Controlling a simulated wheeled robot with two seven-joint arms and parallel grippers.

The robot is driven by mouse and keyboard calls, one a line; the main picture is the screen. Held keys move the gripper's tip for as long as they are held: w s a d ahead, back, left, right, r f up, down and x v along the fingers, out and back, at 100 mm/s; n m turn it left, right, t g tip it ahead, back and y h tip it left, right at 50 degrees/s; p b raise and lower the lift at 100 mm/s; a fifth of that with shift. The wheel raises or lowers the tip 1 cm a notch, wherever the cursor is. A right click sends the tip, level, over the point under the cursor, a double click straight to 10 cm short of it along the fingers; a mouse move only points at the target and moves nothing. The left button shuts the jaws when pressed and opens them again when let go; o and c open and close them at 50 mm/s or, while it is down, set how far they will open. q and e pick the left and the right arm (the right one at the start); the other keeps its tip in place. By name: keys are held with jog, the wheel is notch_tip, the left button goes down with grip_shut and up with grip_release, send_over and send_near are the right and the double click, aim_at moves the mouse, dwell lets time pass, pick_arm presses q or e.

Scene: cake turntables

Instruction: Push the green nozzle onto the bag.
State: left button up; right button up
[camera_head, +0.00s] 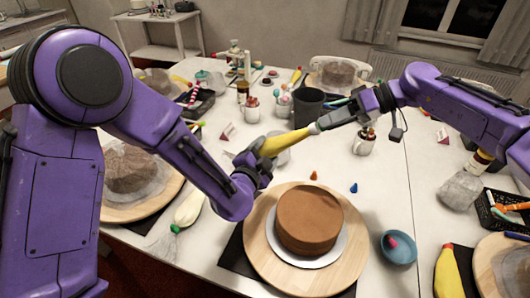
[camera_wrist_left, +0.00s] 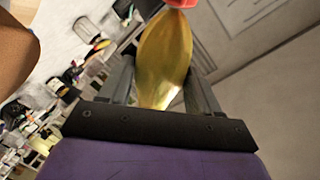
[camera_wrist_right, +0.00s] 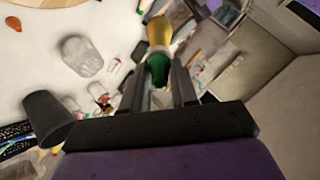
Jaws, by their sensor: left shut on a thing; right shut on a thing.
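My left gripper (camera_head: 255,162) is shut on a yellow piping bag (camera_head: 285,143), held above the table behind the brown cake. The bag fills the space between the fingers in the left wrist view (camera_wrist_left: 165,60). My right gripper (camera_head: 322,124) is shut on the green nozzle (camera_wrist_right: 158,70), which shows between its fingers in the right wrist view. The bag's narrow end (camera_wrist_right: 160,45) lies in line with the nozzle and appears to meet it. I cannot tell how far the nozzle sits on the bag.
A brown cake (camera_head: 308,218) stands on a wooden turntable (camera_head: 262,262) in front. An orange nozzle (camera_head: 314,175) and a blue nozzle (camera_head: 353,188) lie behind it. A blue bowl (camera_head: 398,252) stands right.

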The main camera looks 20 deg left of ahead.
jog(key=shift+a+f, duration=0.25)
jog(key=shift+a, duration=0.15)
dwell(1.4)
jog(key=shift+v, duration=2.05)
jog(key=shift+d, duration=0.1)
jog(key=shift+x, duration=1.5)
jog(key=shift+s+a+f, duration=0.15)
jog(key=shift+a+f, duration=0.15)
jog(key=shift+a, duration=0.25)
jog(key=o, duration=1)
